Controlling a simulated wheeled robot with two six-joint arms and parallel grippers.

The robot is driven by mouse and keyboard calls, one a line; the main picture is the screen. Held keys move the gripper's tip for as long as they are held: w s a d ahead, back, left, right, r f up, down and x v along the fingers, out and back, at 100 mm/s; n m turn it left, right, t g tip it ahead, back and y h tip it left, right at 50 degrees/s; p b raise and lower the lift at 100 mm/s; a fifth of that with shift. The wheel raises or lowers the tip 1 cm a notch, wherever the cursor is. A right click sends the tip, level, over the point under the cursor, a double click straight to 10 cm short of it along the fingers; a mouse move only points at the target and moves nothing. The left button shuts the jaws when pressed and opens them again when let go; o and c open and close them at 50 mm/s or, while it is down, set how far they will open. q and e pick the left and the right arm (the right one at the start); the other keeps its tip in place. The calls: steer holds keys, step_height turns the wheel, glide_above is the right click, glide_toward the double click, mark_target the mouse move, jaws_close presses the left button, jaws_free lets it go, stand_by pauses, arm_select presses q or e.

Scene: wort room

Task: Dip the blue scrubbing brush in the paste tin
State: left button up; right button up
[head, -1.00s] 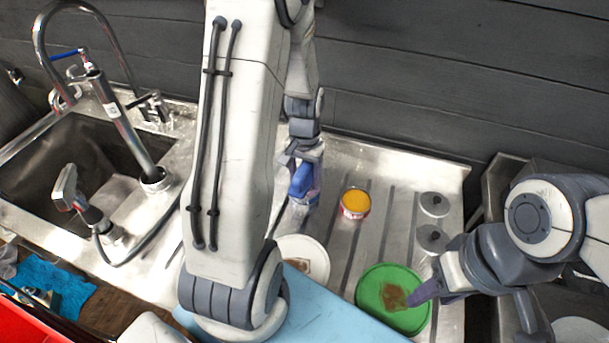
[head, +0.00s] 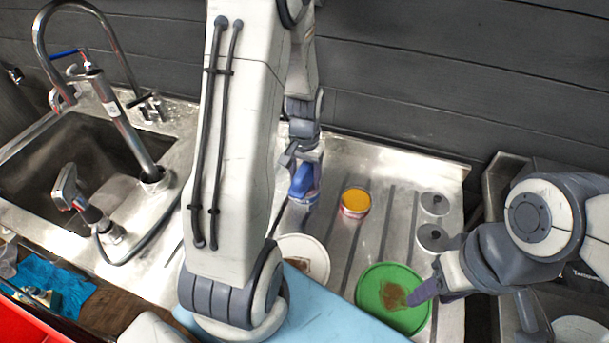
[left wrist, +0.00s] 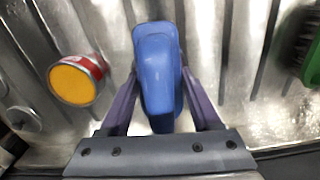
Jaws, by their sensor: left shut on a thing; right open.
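The blue scrubbing brush (head: 303,184) is in my left gripper (head: 301,160). In the left wrist view the brush (left wrist: 158,75) shows its blue back between both fingers (left wrist: 160,105); its bristles are hidden. The paste tin (head: 354,211), with a red and white side and yellow-orange paste on top, stands on the draining board, right of the brush and apart from it. In the left wrist view the tin (left wrist: 97,68) is at the left. My right gripper (head: 428,291) is open and empty over the right edge of the green plate.
The green plate (head: 372,279) has a brown stain. A white stained plate (head: 318,254) is partly behind my left arm. Two round metal pieces (head: 434,204) lie right of the tin. A green brush (left wrist: 302,50) shows in the left wrist view. A sink (head: 60,170) is at left.

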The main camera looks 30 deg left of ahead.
mark_target(304, 166)
stand_by(0.6)
arm_select(q)
step_height(304, 166, up, 7)
steer(key=p, duration=0.6)
steer(key=shift+p, duration=0.3)
